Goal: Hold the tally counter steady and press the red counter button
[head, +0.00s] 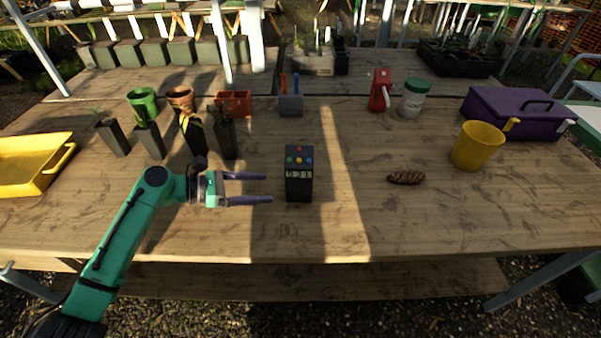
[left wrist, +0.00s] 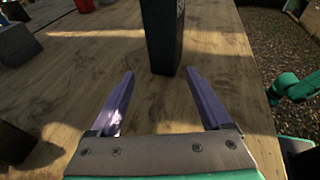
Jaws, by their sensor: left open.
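The tally counter (head: 299,185) is a dark upright box on the wooden table, with several small coloured buttons, red among them, on its top face and a pale number display below them. My left gripper (head: 270,188) is open just left of the counter, its two purple fingers pointing at it with a small gap. In the left wrist view the counter (left wrist: 163,38) stands beyond the fingertips, roughly centred between the open fingers (left wrist: 160,72); its top is cut off there. My right gripper shows in neither view.
Dark pots (head: 225,138) stand behind my left gripper, and a yellow tray (head: 32,165) is far left. The table in front of the counter is clear.

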